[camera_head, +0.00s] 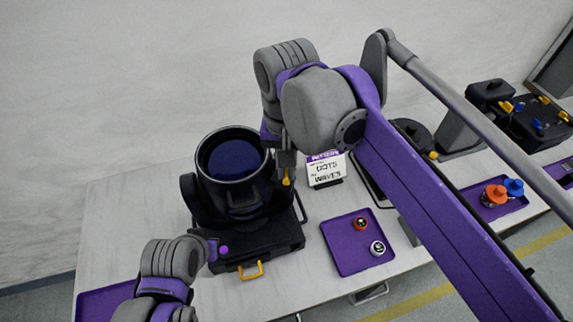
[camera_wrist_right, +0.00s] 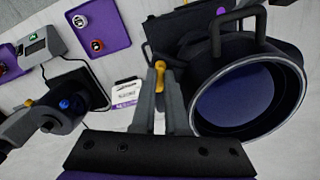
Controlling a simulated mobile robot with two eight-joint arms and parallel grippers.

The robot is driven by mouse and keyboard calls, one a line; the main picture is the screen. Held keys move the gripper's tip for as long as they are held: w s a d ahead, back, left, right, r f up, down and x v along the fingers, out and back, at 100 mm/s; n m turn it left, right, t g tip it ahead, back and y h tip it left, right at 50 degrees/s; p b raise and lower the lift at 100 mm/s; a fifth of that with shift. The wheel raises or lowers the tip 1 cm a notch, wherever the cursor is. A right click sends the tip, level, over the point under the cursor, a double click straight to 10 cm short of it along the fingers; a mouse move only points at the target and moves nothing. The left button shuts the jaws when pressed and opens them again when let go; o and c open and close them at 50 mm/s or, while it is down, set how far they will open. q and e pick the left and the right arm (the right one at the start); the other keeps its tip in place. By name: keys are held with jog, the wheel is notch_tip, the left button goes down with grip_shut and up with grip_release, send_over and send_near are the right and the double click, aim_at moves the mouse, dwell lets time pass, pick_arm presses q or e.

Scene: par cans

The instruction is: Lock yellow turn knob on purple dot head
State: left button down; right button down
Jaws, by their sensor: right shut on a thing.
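The purple dot head is a black lamp head with a round dark-blue lens (camera_head: 234,160) on a black base. Its purple dot (camera_head: 224,250) is on the base's front left and also shows in the right wrist view (camera_wrist_right: 221,10). The yellow turn knob (camera_head: 287,180) is at the head's right side. My right gripper (camera_head: 287,167) is shut on this knob. In the right wrist view the yellow knob (camera_wrist_right: 159,78) sits between its grey fingers. My left gripper (camera_head: 211,249) is beside the base's left corner, close to the purple dot; its jaw opening is unclear.
A yellow handle (camera_head: 251,271) is at the base's front. A card (camera_head: 326,170) reading dots and waves stands to the right. A purple tray (camera_head: 345,262) holds a red and a white round piece. Other black fixtures (camera_head: 540,120) stand far right. Bare table lies front left.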

pick_arm(q)
jog(key=shift+w+r, duration=0.2)
jog(key=shift+r, duration=0.25)
pick_arm(e)
jog(key=n, duration=0.4)
jog(key=shift+r+n, duration=0.1)
jog(key=shift+n, duration=0.2)
pick_arm(q)
jog(key=shift+w+r+p, duration=0.1)
jog(key=shift+r+p, duration=0.15)
jog(key=shift+p, duration=0.15)
pick_arm(e)
jog(key=n, duration=0.3)
jog(key=shift+n, duration=0.4)
pick_arm(q)
jog(key=shift+w+r, duration=0.1)
jog(key=shift+r, duration=0.05)
pick_arm(e)
jog(key=n, duration=0.3)
pick_arm(q)
jog(key=shift+r, duration=0.1)
pick_arm(e)
jog(key=shift+n, duration=2)
jog(key=c, duration=0.9)
grip_release()
jog(key=shift+c, duration=0.2)
